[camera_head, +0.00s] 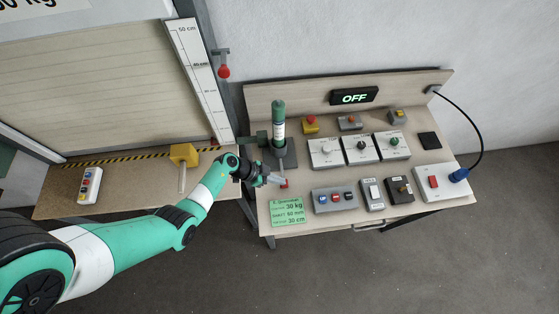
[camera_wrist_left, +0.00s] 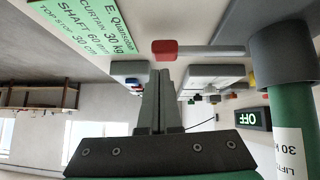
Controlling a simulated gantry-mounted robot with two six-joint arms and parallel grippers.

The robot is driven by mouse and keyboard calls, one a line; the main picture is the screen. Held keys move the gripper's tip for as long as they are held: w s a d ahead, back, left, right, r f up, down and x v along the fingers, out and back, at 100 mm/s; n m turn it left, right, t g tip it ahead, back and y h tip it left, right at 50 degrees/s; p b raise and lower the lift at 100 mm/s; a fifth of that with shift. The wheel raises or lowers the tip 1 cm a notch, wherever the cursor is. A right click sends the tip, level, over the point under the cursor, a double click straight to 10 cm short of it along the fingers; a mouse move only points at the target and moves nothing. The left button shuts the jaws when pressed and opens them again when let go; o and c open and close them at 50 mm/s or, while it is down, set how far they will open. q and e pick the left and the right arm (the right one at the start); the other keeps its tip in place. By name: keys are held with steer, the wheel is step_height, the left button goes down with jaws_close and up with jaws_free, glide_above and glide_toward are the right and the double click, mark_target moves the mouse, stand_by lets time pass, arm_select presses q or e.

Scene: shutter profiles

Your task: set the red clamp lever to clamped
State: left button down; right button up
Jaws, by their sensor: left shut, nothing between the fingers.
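The red clamp lever shows in the left wrist view as a red end (camera_wrist_left: 165,50) on a grey rod. The rod runs to a dark grey clamp (camera_wrist_left: 282,55) around a green tube (camera_wrist_left: 290,110). In the head view the red end (camera_head: 284,184) is small, in front of the upright green tube (camera_head: 279,115) on the bench. My left gripper (camera_head: 275,179) is shut and empty, its tips right by the red end. My right gripper is not in view.
Several switch boxes (camera_head: 335,199) stand on the bench to the right, near a green label (camera_head: 287,211). An OFF display (camera_head: 354,97) is on the back panel. A yellow block (camera_head: 184,154) stands on the left board. Another red knob (camera_head: 223,71) hangs by the shutter rail.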

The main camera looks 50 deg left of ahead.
arm_select(q)
steer(key=w+d+r+p+v, duration=0.1)
steer(key=p+v, duration=0.5)
steer(key=v, duration=0.5)
steer(key=shift+s+r, duration=0.25)
steer(key=shift+r, duration=0.15)
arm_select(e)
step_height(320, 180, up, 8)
arm_select(q)
steer(key=shift+a, duration=0.1)
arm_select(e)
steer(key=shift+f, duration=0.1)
